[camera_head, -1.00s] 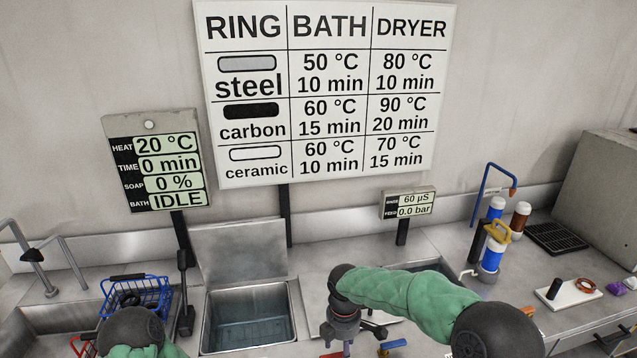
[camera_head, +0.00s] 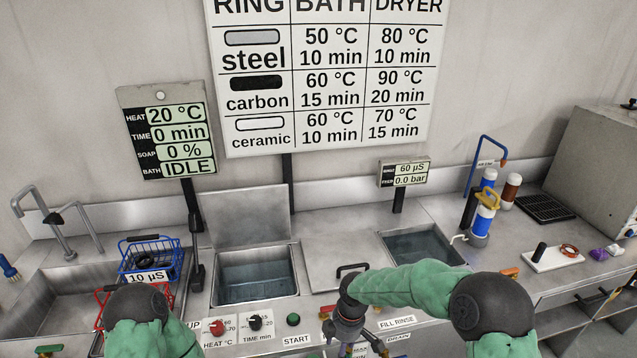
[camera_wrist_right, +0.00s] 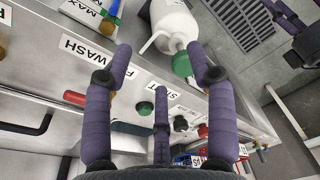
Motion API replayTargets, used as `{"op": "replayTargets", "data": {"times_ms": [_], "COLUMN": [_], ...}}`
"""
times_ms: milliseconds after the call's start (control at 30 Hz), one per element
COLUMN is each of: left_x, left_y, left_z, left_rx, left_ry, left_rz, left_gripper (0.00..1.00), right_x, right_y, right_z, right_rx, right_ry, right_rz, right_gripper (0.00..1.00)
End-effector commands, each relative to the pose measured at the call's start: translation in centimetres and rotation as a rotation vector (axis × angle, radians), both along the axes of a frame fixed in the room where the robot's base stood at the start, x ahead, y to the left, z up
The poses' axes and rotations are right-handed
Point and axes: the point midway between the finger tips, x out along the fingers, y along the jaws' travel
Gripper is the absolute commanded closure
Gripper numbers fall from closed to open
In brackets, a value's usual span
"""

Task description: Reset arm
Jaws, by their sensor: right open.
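My right arm reaches in from the right in the head view. Its wrist (camera_head: 348,310) points down over the front of the wash bench, right of the green start button (camera_head: 292,320). Its fingertips are hard to make out there. In the right wrist view the right gripper (camera_wrist_right: 160,62) is open, with its purple padded fingers spread and nothing between them held. A white bottle (camera_wrist_right: 175,22) and a green round part (camera_wrist_right: 182,63) lie beyond the fingertips. My left arm shows only as a green sleeve and dark joint at lower left; its gripper is out of view.
A blue wire basket (camera_head: 150,262) and a red one (camera_head: 108,296) are at the left sink (camera_head: 62,290). An open water bath (camera_head: 256,282) is in the middle, a rinse basin (camera_head: 425,243) right of it. Blue-labelled bottles (camera_head: 482,218) and a white tray (camera_head: 553,259) stand at right.

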Motion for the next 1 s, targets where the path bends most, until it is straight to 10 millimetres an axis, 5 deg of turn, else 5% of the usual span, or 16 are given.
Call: {"op": "replayTargets", "data": {"times_ms": [267, 500, 700, 1000], "left_x": [0.0, 0.0, 0.0, 0.0], "left_y": [0.0, 0.0, 0.0, 0.0], "left_z": [0.0, 0.0, 0.0, 0.0], "left_rx": [0.0, 0.0, 0.0, 0.0], "left_ry": [0.0, 0.0, 0.0, 0.0], "left_rz": [0.0, 0.0, 0.0, 0.0], "left_gripper": [0.6, 0.6, 0.6, 0.6], "right_x": [-5.0, -13.6, -19.4, -21.7], "right_y": [-0.5, -1.8, -3.2, -3.9], "right_z": [-7.9, -15.2, -17.6, -18.0], "right_rx": [0.102, 0.177, 0.179, 0.173], "right_ry": [0.098, 0.239, 0.309, 0.326], "right_rz": [-0.394, -1.023, -1.455, -1.638], "right_gripper": [0.43, 0.43, 0.43, 0.43]}}
